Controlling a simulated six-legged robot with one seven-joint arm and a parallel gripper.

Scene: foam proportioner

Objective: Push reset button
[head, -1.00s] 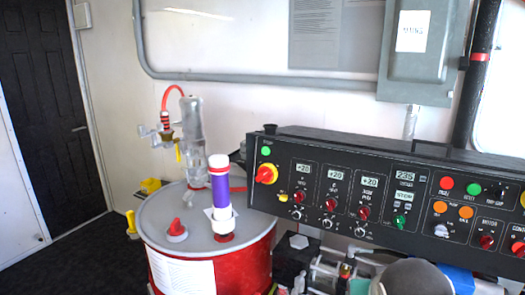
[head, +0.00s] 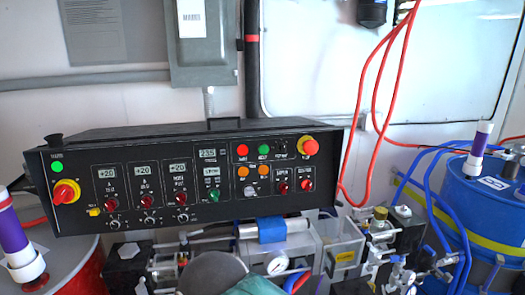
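The black control panel (head: 195,185) is mounted in front of the white wall, across the left and middle of the head view. On its right half, a green button (head: 263,151) sits in the top row between a red button (head: 242,150) and a black switch (head: 281,149). The small label under the green button looks like RESET but is hard to read. Another green light or button (head: 57,167) is at the panel's far left. A large red emergency-stop knob (head: 309,146) is at the top right. My gripper is not in view.
Below the panel are pumps, a pressure gauge (head: 277,262) and valves. A red drum (head: 78,278) stands at lower left and a blue drum (head: 485,215) at right. Red hoses (head: 361,125) hang right of the panel. The space directly before the panel face looks clear.

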